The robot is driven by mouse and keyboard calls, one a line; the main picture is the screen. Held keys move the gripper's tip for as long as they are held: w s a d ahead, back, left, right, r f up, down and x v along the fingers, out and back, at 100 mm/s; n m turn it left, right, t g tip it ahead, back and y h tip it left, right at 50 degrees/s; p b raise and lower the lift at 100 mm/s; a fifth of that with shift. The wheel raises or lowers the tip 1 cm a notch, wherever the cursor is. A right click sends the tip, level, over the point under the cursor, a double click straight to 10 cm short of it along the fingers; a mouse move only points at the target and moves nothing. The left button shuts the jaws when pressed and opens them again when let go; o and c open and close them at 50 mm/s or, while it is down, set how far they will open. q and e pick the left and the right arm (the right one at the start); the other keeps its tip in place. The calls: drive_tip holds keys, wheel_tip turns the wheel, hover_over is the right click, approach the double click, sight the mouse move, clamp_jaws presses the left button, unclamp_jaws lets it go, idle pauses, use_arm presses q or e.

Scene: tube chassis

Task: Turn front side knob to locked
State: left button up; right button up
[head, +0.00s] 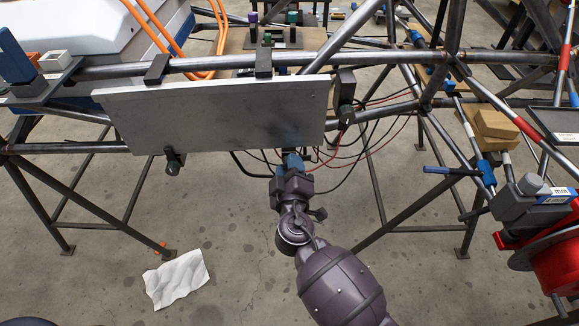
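A grey flat metal panel (220,115) hangs on the front of the tube chassis. A small dark knob (173,161) sticks out below its lower edge, left of the middle. My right gripper (292,161) is at the panel's lower edge, right of the middle, with its blue fingertips pointing up at the panel. The gripper body hides whatever is directly between or behind the fingertips, so I cannot tell if a second knob is there or if the fingers are closed on it. No locked marking is readable. My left gripper is not in view.
Black and red cables (345,150) hang just right of my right gripper. A dark round part (345,95) sits at the panel's right end. Chassis tubes and legs (375,180) stand around. A white paper sheet (177,278) lies on the open floor.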

drive_tip(key=c, duration=0.4)
drive_tip(key=shift+c, duration=0.2)
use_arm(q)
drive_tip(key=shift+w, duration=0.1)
use_arm(e)
drive_tip(key=shift+n, duration=0.3)
use_arm(q)
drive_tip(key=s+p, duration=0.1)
drive_tip(key=p, duration=0.1)
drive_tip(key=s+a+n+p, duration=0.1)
drive_tip(key=p, duration=0.2)
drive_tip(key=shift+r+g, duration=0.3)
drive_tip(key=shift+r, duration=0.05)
use_arm(e)
drive_tip(key=n, duration=1.7)
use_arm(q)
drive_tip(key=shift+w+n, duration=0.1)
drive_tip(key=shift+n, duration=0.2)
use_arm(e)
drive_tip(key=shift+n, duration=0.3)
